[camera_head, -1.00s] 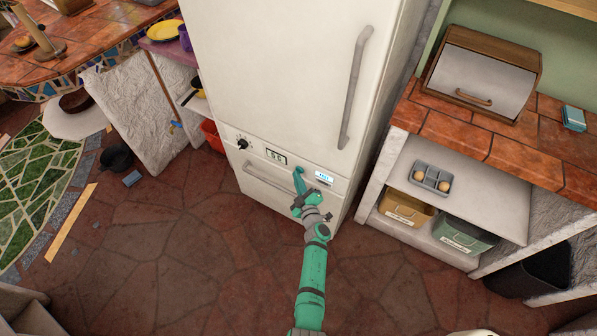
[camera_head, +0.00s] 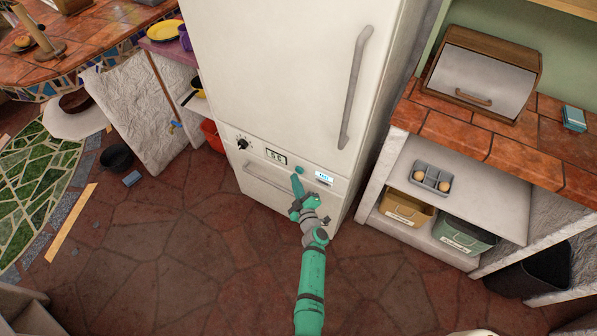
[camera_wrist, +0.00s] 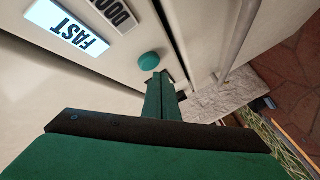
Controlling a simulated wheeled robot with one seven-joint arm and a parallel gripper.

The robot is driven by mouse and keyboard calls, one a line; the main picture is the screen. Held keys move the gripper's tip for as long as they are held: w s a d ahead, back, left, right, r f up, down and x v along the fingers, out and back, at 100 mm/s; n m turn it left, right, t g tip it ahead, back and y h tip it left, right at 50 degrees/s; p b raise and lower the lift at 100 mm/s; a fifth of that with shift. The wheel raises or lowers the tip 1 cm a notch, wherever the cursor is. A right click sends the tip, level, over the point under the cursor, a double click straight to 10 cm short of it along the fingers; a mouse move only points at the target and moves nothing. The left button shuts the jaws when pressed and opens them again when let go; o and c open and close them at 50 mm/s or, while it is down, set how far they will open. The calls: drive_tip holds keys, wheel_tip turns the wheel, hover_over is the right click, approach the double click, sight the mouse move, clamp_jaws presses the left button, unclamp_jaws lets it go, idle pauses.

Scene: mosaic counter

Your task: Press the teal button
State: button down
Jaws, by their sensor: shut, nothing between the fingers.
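A drawer handle (camera_head: 268,182) runs below. A shelf unit (camera_head: 470,180) stands right; the floor ahead is clear.

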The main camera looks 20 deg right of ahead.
drive_tip(key=shift+s+a, duration=0.75)
drive_tip(key=shift+a, duration=0.25)
drive_tip(key=shift+s+a, duration=0.75)
drive_tip(key=shift+a, duration=0.25)
drive_tip(key=s+a+r+m, duration=0.2)
drive_tip(key=s+a, duration=0.3)
drive_tip(key=s, duration=0.7)
drive_tip(key=s+a+r+m, duration=0.15)
drive_tip(key=s+a, duration=0.45)
drive_tip(key=s, duration=0.6)
drive_tip(key=s+a+r+m+g+y, duration=0.1)
drive_tip(key=s+a+r, duration=0.3)
drive_tip(key=s+r, duration=0.5)
drive_tip(key=s+a+r+m, duration=0.3)
drive_tip(key=s+r+m, duration=0.1)
drive_tip(key=s+r, duration=0.6)
drive_tip(key=shift+a+r+g+y, duration=0.4)
drive_tip(key=shift+r, duration=0.1)
